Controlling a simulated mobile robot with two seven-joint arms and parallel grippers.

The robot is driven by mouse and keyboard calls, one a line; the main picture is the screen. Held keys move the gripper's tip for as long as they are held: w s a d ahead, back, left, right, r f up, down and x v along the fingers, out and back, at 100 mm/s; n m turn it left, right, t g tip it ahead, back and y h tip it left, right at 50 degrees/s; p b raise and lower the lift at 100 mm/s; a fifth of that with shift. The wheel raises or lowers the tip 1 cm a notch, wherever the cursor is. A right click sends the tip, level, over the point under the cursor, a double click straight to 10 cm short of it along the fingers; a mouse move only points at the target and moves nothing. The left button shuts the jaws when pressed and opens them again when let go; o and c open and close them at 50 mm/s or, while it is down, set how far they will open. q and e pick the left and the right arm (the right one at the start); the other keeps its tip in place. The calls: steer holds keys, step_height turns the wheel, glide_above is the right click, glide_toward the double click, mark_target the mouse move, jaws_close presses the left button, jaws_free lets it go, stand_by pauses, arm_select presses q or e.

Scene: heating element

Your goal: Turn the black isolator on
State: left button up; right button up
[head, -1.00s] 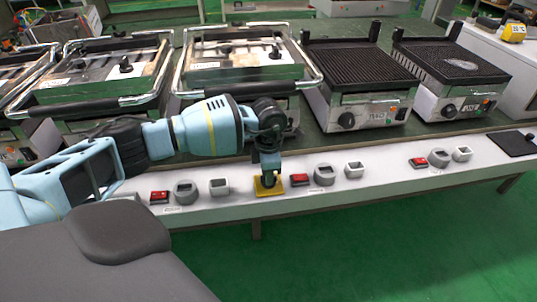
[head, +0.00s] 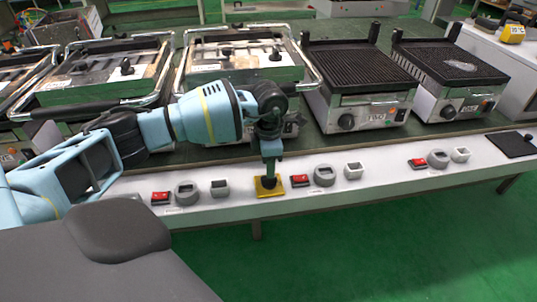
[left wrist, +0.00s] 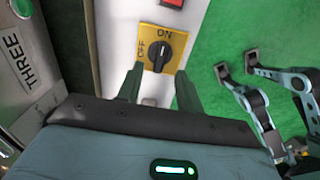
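The black isolator knob (left wrist: 160,48) sits on a yellow plate (head: 270,193) marked ON and OFF, on the white front rail. In the left wrist view, ON is printed at the plate's top and OFF on its left. The knob's white mark is small, and I cannot tell for sure which label it points to. My left gripper (left wrist: 160,70) is open, its two dark fingers apart on either side below the knob, holding nothing. In the head view my left gripper (head: 269,172) is above the plate and hides the knob.
Red switches (head: 302,181) and grey round and square fittings (head: 324,175) line the white rail (head: 395,178) on both sides of the plate. Grills (head: 357,80) with handles stand behind on the bench. Green floor (head: 400,245) lies open in front.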

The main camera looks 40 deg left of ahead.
arm_select(q)
steer(key=shift+r, duration=1.5)
